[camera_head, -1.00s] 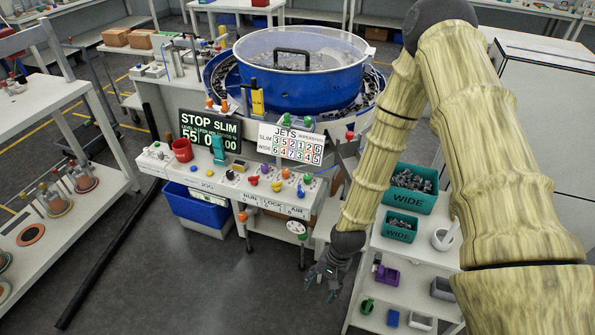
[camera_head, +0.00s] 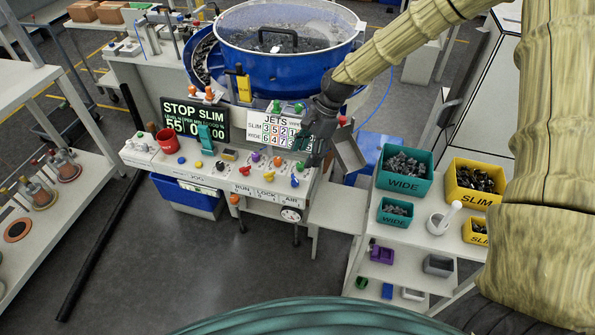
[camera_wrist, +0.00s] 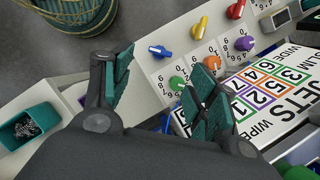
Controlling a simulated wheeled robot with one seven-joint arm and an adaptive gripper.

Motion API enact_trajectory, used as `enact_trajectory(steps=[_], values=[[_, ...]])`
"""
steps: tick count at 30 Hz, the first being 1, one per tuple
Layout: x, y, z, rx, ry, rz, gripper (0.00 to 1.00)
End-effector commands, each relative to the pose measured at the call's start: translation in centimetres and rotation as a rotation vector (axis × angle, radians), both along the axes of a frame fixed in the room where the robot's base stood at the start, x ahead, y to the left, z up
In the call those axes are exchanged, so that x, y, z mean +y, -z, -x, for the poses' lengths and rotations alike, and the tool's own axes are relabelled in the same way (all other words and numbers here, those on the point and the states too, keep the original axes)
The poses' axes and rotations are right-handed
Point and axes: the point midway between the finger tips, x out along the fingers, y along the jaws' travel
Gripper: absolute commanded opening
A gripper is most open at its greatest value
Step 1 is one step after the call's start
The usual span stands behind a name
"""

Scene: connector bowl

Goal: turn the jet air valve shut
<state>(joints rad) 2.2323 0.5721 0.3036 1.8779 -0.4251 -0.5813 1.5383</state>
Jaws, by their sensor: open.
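My gripper (camera_head: 313,158) hangs over the right end of the white control panel (camera_head: 216,178), in front of the JETS sign. In the wrist view my gripper (camera_wrist: 163,92) is open, with nothing between its fingers. The panel's knobs there are blue (camera_wrist: 159,51), yellow (camera_wrist: 200,27), red (camera_wrist: 236,9), orange (camera_wrist: 212,62), purple (camera_wrist: 245,43) and green (camera_wrist: 177,83). The green knob is close to the right finger, partly hidden. A round gauge (camera_head: 291,214) hangs below the AIR label. I cannot tell which control is the jet air valve.
The JETS sign (camera_head: 270,131) stands behind the knobs, beside the black STOP SLIM display (camera_head: 195,118). A blue bowl feeder (camera_head: 285,75) is behind. Teal WIDE bins (camera_head: 404,184) and yellow SLIM bins (camera_head: 475,197) stand on a shelf to the right.

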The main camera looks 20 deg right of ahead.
Motion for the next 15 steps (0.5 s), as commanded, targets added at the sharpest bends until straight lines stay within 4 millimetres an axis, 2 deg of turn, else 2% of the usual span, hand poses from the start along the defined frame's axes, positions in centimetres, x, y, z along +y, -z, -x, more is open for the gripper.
enact_trajectory(steps=[15], values=[[1.7,4.7,0.5,0.002,0.002,0.0,0.59]])
